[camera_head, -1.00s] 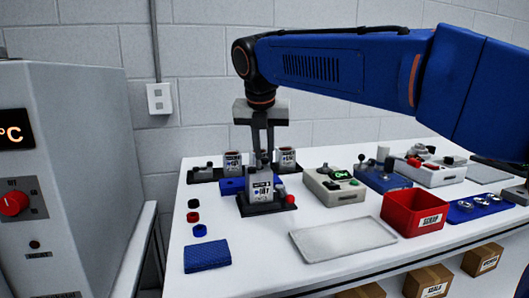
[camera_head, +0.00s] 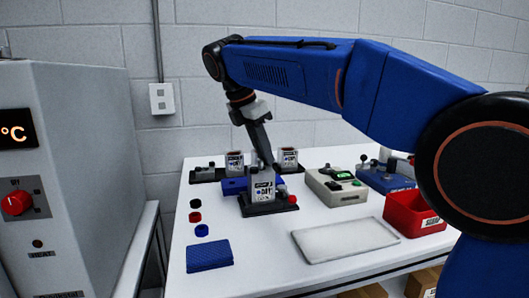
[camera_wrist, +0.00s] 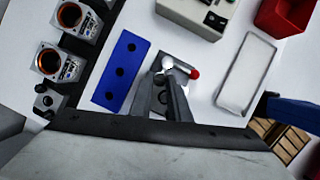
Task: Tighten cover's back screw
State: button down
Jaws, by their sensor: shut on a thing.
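The servo unit (camera_head: 262,188) is a pale grey block with a printed label, upright in a black fixture (camera_head: 278,207) with a red knob (camera_head: 292,198). My gripper (camera_head: 271,166) reaches down to its back top edge, with the fingers slanted. In the wrist view the fingers (camera_wrist: 163,76) come together above the fixture, close to a whitish round part (camera_wrist: 167,63) and left of the red knob (camera_wrist: 195,74). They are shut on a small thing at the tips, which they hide. I cannot make out the cover or the back screw.
A blue block (camera_wrist: 122,72) with dark holes lies beside the fixture. Two similar servo units (camera_head: 234,163) (camera_head: 289,160) stand behind. A grey tester (camera_head: 336,186), a pale tray (camera_head: 345,240) and a red bin (camera_head: 412,214) are to the right. A blue cloth (camera_head: 209,255) lies in front.

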jog(key=shift+w+m+g+h, duration=0.15)
jog(key=shift+m+g, duration=0.15)
jog(key=shift+m, duration=0.5)
jog(key=shift+m+g+h, duration=0.15)
jog(key=shift+m+g, duration=0.15)
jog(key=shift+m, duration=0.5)
jog(key=c, duration=1.6)
grip_release()
jog(key=shift+c, duration=0.2)
jog(key=shift+r, duration=0.1)
